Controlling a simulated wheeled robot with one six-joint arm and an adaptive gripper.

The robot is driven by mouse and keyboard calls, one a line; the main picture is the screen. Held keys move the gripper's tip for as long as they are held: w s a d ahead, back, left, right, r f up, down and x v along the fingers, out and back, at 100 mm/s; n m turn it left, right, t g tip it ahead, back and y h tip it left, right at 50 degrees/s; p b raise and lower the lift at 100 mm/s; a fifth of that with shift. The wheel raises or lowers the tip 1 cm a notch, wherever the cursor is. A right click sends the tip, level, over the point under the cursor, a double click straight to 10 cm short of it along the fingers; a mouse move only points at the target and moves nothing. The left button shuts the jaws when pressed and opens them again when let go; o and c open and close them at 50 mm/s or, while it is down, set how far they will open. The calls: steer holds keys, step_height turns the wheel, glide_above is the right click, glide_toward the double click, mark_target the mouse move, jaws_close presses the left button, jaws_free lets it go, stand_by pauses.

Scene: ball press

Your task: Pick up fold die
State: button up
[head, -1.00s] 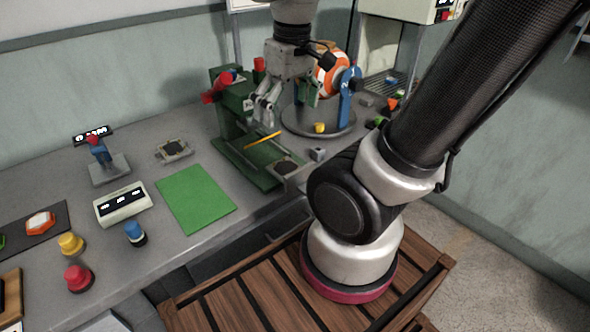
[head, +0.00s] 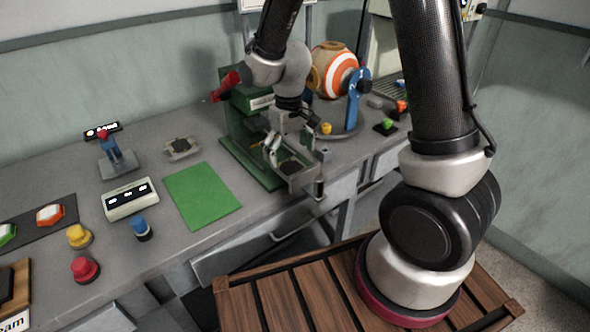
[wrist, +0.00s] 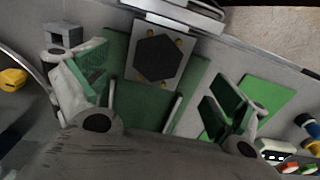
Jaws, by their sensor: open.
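A light grey square die (wrist: 138,73) with a dark hexagonal centre and small brass pins sits at the front of the green press (head: 243,148). In the head view its dark centre shows between the fingers of my gripper (head: 294,168). My gripper is open and empty, above the press base, with a finger to either side of the die in the wrist view (wrist: 155,92). A second plate with a dark centre (head: 181,148) lies on the bench to the left of the press. I cannot tell from looks which is the fold die.
A green mat (head: 202,195), a display box (head: 130,200) and coloured buttons lie left on the grey bench. A small grey block (wrist: 62,35) stands near my left finger in the wrist view. A striped ball (head: 335,70) stands behind the press on a round base.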

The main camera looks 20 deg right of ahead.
mark_target(291, 168)
steer(key=f, duration=0.5)
steer(key=shift+d, duration=0.25)
steer(key=c, duration=1.3)
